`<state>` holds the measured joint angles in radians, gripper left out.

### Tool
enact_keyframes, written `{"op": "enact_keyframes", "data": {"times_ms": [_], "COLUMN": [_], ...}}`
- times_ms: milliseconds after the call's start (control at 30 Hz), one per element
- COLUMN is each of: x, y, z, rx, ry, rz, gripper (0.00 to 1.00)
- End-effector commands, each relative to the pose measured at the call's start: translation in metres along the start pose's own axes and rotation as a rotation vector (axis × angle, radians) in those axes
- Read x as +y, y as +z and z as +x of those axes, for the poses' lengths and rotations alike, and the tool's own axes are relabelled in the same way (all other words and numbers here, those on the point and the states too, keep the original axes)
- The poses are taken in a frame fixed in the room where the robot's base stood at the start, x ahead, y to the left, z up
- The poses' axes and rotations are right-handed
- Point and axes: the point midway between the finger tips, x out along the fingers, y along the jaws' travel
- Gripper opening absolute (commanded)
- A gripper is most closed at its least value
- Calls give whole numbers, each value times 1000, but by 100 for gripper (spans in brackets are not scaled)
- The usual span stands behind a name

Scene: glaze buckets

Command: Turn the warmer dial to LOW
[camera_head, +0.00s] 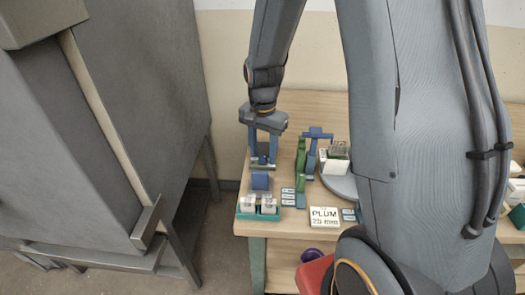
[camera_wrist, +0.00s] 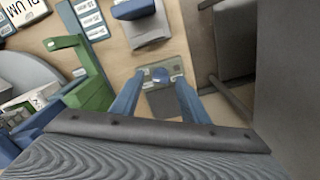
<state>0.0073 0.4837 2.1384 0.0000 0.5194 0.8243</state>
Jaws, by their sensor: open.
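A grey surface lies below the plate there. The marks are too small to read, so I cannot tell the dial's setting. My gripper (camera_wrist: 158,80) is open, with one blue finger on each side of the knob. I cannot tell whether the fingers touch it. In the head view my gripper (camera_head: 263,160) points down at the table's left end, and the blue knob shows small between the fingers.
A green stand (camera_head: 301,163) and a blue stand (camera_head: 313,150) are close on the right. A blue block (camera_head: 260,180) and a teal tray (camera_head: 242,211) with white pieces are in front. A round grey turntable (camera_head: 340,187) and PLUM sign (camera_head: 324,217) stand farther right. A grey cabinet (camera_head: 150,85) fills the left.

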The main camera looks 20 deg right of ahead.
Motion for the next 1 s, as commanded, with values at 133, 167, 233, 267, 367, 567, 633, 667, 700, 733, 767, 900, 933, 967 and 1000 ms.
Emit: {"op": "enact_keyframes", "data": {"times_ms": [133, 167, 233, 267, 367, 567, 633, 667, 700, 733, 767, 900, 933, 967, 1000], "x": [0, 0, 0, 0, -1, -1, 0, 0, 0, 0, 0, 0, 0, 0, 0], "y": [1, 1, 1, 1, 1, 1, 1, 1, 1, 1, 1, 1, 1, 1, 1], "z": [2, 2, 2, 2, 2, 2, 2, 2, 1, 1, 1, 1, 1, 1, 1], "rx": [0, 0, 0, 0, 0, 0, 0, 0, 0, 0, -1, -1, -1, -1, -1], "ry": [0, 0, 0, 0, 0, 0, 0, 0, 0, 0, 1, 1, 1, 1, 1], "rz": [-1, -2, -2, -2, -2, -3, -5, -7, -12, -17, -23, -72, -88, -105, -131], "gripper": [41, 41, 41, 41, 25, 0, 0, 0, 0, 0, 0, 0, 0, 0, 0]}}
